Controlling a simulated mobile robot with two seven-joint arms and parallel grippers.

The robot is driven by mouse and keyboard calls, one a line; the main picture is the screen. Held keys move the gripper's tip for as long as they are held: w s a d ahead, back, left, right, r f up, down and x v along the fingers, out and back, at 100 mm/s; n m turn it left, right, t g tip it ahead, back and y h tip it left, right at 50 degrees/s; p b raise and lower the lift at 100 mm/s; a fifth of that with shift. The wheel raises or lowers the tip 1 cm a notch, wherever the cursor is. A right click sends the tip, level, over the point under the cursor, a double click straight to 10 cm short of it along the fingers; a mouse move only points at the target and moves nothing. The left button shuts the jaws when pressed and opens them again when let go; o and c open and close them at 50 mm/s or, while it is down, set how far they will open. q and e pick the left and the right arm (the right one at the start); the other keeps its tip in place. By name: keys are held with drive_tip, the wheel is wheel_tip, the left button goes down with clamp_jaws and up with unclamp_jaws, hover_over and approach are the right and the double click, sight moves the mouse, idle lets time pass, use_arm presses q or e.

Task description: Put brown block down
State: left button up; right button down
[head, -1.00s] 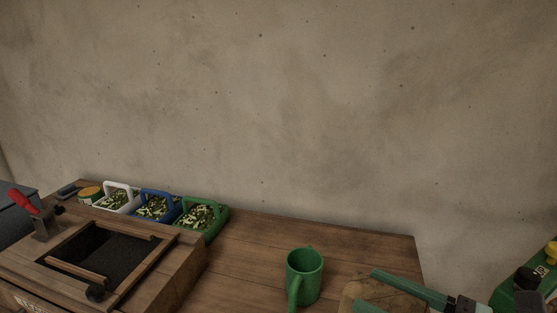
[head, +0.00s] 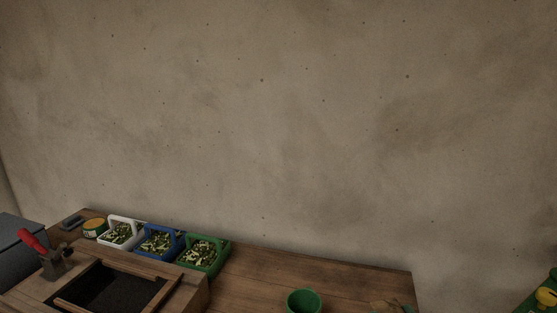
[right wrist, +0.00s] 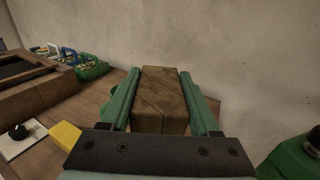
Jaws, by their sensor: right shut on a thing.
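The brown block (right wrist: 160,103) is a wooden-looking piece between the two green fingers of my right gripper (right wrist: 160,78) in the right wrist view. The gripper is shut on it, with one finger along each side. Whether the block touches the wooden table (right wrist: 112,92) beneath is hidden. In the head view only a small brownish bit shows at the bottom edge, right of the green mug (head: 304,301), too little to make out. My left gripper is in neither current view.
White (head: 121,232), blue (head: 158,242) and green (head: 204,256) baskets of greenish pieces stand in a row at the back left. A wooden frame box (head: 185,290) is in front of them. A yellow block (right wrist: 66,136) lies left of the gripper. The table's back middle is clear.

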drive_tip(key=shift+d+f+m+h+p, duration=0.3)
drive_tip(key=shift+f+m+h+p, duration=0.3)
drive_tip(key=shift+h, duration=0.4)
drive_tip(key=shift+s+d+f+m+h+p, duration=0.1)
drive_tip(key=shift+d+f+m+h+p, duration=0.1)
drive_tip(key=shift+f+m+h+p, duration=0.3)
drive_tip(key=shift+f, duration=0.1)
